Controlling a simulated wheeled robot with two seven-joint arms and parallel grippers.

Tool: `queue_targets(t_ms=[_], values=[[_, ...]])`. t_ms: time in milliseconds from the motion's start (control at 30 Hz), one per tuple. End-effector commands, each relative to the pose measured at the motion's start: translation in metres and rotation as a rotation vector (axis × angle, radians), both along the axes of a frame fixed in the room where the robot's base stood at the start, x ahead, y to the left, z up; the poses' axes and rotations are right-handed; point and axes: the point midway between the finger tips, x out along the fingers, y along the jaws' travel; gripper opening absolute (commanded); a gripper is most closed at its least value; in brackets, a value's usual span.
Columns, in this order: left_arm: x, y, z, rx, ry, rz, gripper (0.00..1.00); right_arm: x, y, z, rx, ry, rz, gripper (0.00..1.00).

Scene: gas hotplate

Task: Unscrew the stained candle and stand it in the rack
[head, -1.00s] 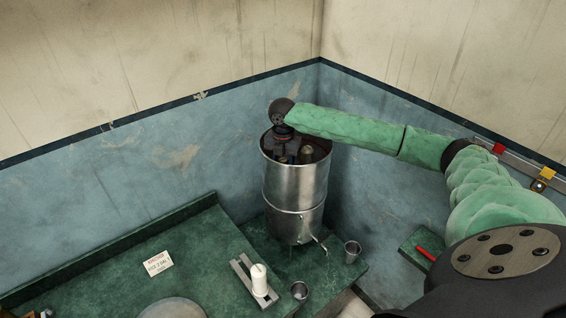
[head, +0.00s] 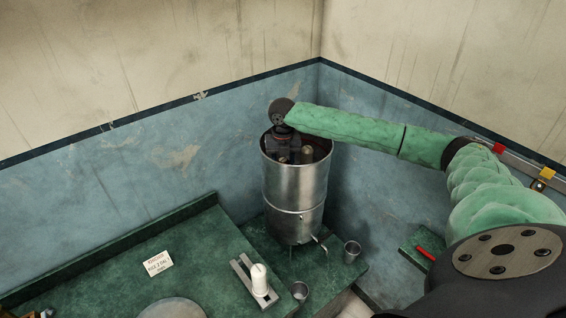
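A steel urn (head: 296,190) stands open-topped on the green counter near the corner. My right arm reaches in from the right, and my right gripper (head: 287,156) points down into the urn's mouth. Its fingertips are dark and hard to make out, so I cannot tell whether they are open or shut. A brownish candle top (head: 308,154) shows inside the urn, just right of the gripper. Whatever is under the gripper is hidden. A grey metal rack (head: 241,268) lies on the counter in front, with a white candle (head: 259,279) upright at it. My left gripper is not in view.
One metal cup (head: 351,251) stands right of the urn and another (head: 299,291) beside the rack. A small written card (head: 158,263) and a round pale disc (head: 172,309) are on the left counter. A red object (head: 426,253) lies on a ledge at right.

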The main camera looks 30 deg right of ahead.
Motion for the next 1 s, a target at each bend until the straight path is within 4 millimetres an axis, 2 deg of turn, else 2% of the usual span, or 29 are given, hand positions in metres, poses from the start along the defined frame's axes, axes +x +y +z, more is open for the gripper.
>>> queue_targets(t_ms=[100, 133, 233, 267, 567, 1000], values=[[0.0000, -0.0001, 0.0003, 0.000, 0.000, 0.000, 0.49, 0.0012, -0.0009, 0.0023, -0.001, -0.004, -0.002, 0.18], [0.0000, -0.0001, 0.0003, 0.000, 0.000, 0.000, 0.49, 0.0012, -0.0009, 0.0023, -0.001, -0.004, -0.003, 0.46], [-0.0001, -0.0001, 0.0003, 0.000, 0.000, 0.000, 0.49, 0.0010, -0.0007, 0.0020, 0.000, -0.003, -0.003, 0.65], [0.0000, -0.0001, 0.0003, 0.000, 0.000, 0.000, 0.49, 0.0009, -0.0007, 0.0017, 0.000, -0.003, -0.003, 0.67], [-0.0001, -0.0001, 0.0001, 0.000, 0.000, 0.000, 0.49, 0.0002, -0.0002, 0.0005, 0.000, -0.001, -0.021, 0.67], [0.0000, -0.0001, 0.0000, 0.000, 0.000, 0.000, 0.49, -0.0001, 0.0000, 0.0000, 0.000, 0.000, -0.417, 0.67]])
